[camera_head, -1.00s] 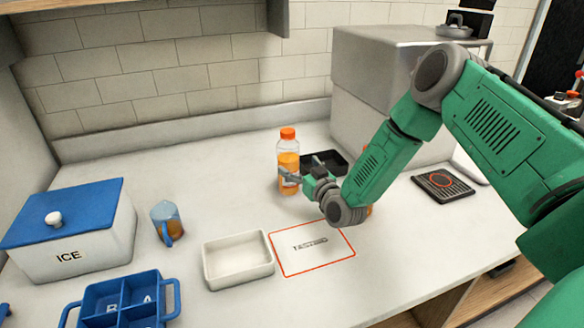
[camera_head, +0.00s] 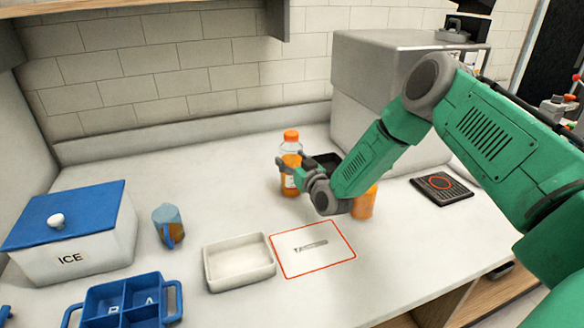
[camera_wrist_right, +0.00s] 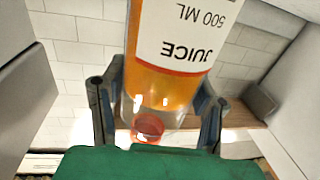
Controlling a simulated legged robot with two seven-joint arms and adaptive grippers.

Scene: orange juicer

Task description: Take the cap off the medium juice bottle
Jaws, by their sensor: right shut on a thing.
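An orange juice bottle (camera_head: 291,150) with an orange cap (camera_head: 291,135) stands upright towards the back of the counter. In the right wrist view the bottle (camera_wrist_right: 175,50) appears upside down, its label reading "JUICE 500 ML", and the cap (camera_wrist_right: 148,125) is on it. My right gripper (camera_head: 290,166) is shut on the bottle's body below the cap. Its fingers lie on both sides of the bottle in the wrist view (camera_wrist_right: 160,82). Whether the bottle's base touches the counter is hard to tell. My left gripper is not in view.
Another orange container (camera_head: 364,204) is partly hidden behind my right arm. A black tray (camera_head: 325,159) sits just behind the gripper. A white tray (camera_head: 238,284), a red-outlined mat (camera_head: 290,269), a jug (camera_head: 167,225) and an ice box (camera_head: 90,255) stand nearer. The counter left of the bottle is clear.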

